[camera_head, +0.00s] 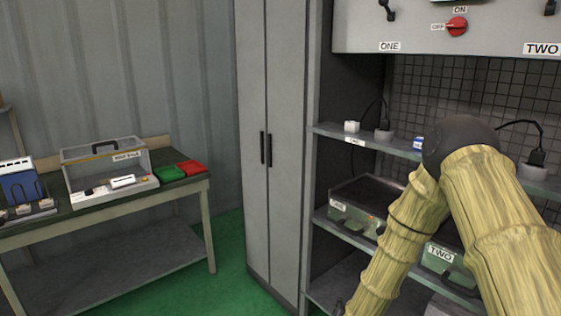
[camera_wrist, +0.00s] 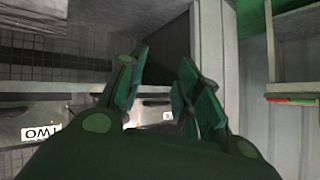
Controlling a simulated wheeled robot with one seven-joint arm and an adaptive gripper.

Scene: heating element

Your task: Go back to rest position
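My gripper (camera_wrist: 160,85) shows in the wrist view with its two dark green fingers apart. Nothing is seen between them. In the head view my arm bends at a dark elbow and reaches down in front of the shelves, and the gripper end is not clearly seen there.
The grey shelf unit (camera_head: 318,175) holds a green case ONE (camera_head: 354,213) and a case TWO (camera_head: 436,262). A switch panel (camera_head: 415,32) is above. A tall grey cabinet (camera_head: 268,200) and a workbench (camera_head: 110,214) stand left. Green floor (camera_head: 228,260) between them is clear.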

